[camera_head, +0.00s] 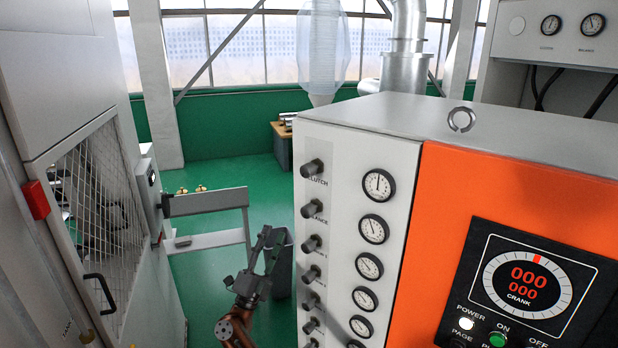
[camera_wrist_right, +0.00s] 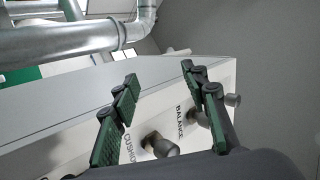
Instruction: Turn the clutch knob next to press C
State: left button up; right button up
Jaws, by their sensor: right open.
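The clutch knob (camera_head: 313,168) is the top one in a column of dark knobs on a pale panel. The word CLUTCH is printed under it, and a round gauge (camera_head: 379,185) is to its right. No press letter is readable. My right gripper (camera_head: 266,245) is left of the panel in the head view, lower than the clutch knob and apart from it. In the wrist view its fingers (camera_wrist_right: 158,75) are open and empty. Beyond them are the cushion knob (camera_wrist_right: 163,147), the balance knob (camera_wrist_right: 203,118) and a further knob at the right, its label hidden. My left gripper is out of view.
An orange front with a crank display (camera_head: 528,285) adjoins the panel. A lifting eye (camera_head: 461,120) stands on the machine's top. A grey rail (camera_head: 205,203) and a mesh-guarded machine (camera_head: 95,200) are at the left. Green floor (camera_head: 230,170) is free behind.

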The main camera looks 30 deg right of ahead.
jog(key=s+r+m+g+p, duration=0.1)
jog(key=s+r+m+g, duration=0.15)
jog(key=r+m, duration=0.2)
jog(key=s+d+r+m+g, duration=0.1)
jog(key=s+r+m+g, duration=0.1)
jog(key=r+m+g, duration=0.3)
jog(key=s+r+m+g+p, duration=0.1)
jog(key=s+r+g, duration=0.15)
jog(key=r, duration=0.45)
jog(key=m+t+y+p, duration=0.1)
jog(key=m+t+y, duration=0.15)
jog(key=y, duration=0.25)
send_near(304, 171)
jog(key=shift+n, duration=0.3)
jog(key=x, duration=0.4)
jog(key=shift+d, duration=0.1)
jog(key=shift+w+d+r+p, duration=0.1)
jog(key=shift+w+d+p, duration=0.05)
jog(key=shift+d+p, duration=0.25)
jog(key=p+x, duration=0.1)
jog(key=x, duration=0.4)
jog(key=shift+w+d+p, duration=0.1)
jog(key=shift+d+p, duration=0.05)
jog(key=shift+p, duration=0.2)
jog(key=shift+w+d+f, duration=0.25)
jog(key=shift+d, duration=0.3)
jog(key=shift+c, duration=0.5)
grip_shut()
